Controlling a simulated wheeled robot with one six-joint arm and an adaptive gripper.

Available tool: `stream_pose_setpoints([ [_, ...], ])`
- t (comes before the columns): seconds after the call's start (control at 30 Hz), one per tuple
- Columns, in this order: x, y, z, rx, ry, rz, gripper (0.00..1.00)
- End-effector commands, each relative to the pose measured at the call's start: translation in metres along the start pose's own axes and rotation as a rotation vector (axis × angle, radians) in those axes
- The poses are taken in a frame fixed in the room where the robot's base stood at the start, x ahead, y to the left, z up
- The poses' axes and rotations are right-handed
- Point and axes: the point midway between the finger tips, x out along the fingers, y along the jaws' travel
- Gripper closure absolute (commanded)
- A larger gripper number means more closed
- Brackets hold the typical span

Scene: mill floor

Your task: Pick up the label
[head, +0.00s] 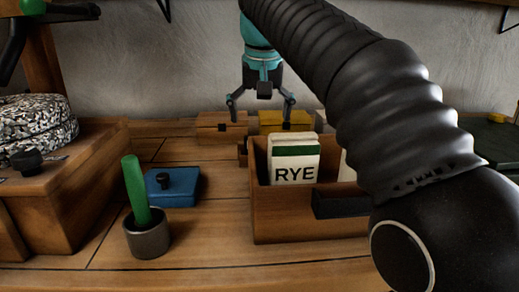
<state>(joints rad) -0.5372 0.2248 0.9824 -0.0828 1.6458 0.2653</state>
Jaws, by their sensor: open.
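A white label card (295,174) with a dark green band and the word RYE stands upright in a wooden box (281,214) near the middle of the table. At least one more card shows close behind it. My gripper (260,111) is open, pointing down and empty. It appears above and farther back than the RYE label, in front of the wall. My dark ribbed arm covers the right part of the box and whatever stands there.
A blue block with a black knob (172,187) and a metal cup (147,238) holding a green rod (135,190) stand left of the box. A wooden box (222,126) and a yellow box (284,121) stand at the back. A millstone (35,125) is far left.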

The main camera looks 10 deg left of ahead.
Motion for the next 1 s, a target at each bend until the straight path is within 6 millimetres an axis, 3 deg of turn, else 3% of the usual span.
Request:
stream_pose_setpoints([
  [0.5, 0.051, -0.001, 0.002, 0.000, 0.000, 0.000, 0.00],
  [0.77, 0.053, -0.001, 0.002, 0.000, 0.001, 0.000, 0.00],
  [1.0, 0.053, -0.001, 0.002, 0.000, 0.000, 0.000, 0.57],
])
